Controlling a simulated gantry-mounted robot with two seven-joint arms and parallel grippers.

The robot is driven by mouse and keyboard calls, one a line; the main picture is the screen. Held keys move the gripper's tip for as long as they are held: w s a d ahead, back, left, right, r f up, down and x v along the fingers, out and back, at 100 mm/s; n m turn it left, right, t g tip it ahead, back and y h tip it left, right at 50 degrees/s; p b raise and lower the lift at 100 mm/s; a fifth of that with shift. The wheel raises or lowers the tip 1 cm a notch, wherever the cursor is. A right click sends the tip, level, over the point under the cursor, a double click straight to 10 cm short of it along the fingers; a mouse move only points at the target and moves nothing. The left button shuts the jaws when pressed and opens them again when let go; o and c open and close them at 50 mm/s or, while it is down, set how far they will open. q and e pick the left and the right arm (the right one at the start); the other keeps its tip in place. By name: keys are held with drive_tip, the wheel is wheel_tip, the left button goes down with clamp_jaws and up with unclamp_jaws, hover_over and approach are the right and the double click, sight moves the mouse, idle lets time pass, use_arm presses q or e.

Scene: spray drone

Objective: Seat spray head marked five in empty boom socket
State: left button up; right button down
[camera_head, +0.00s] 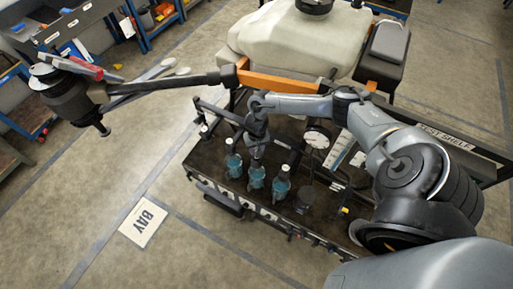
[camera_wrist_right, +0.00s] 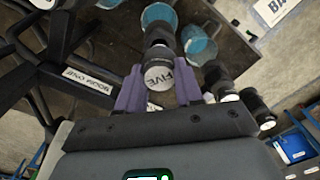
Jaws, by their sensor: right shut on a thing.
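My right gripper (camera_head: 257,153) is over the dark work shelf, close to the teal-and-clear bottles. In the right wrist view its purple fingers (camera_wrist_right: 159,88) are shut on a dark spray head (camera_wrist_right: 160,38) with a white end cap marked FIVE (camera_wrist_right: 158,75). The cap faces the camera; the head's far end points away, toward a teal cup. A black branching frame (camera_wrist_right: 40,72) with a label reading something like "ONE" lies left of the fingers. I cannot make out an empty boom socket. My left gripper is not in view.
Several bottles (camera_head: 281,185) stand in a row on the shelf (camera_head: 225,182). More dark capped cylinders (camera_wrist_right: 258,105) lie right of the fingers. The drone's white tank (camera_head: 300,40) and orange boom (camera_head: 275,82) are behind; a rotor arm (camera_head: 165,90) reaches left.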

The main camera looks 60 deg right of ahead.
drive_tip(key=shift+p, duration=0.75)
idle(0.7)
drive_tip(key=shift+f+b, duration=1.05)
drive_tip(key=shift+f, duration=1.05)
drive_tip(key=c, duration=0.7)
unclamp_jaws()
drive_tip(key=shift+o, duration=0.2)
drive_tip(key=shift+r, duration=0.1)
wheel_tip(320, 180, up, 10)
drive_tip(key=shift+r+p, duration=0.15)
drive_tip(key=shift+p, duration=0.15)
drive_tip(key=shift+r, duration=0.25)
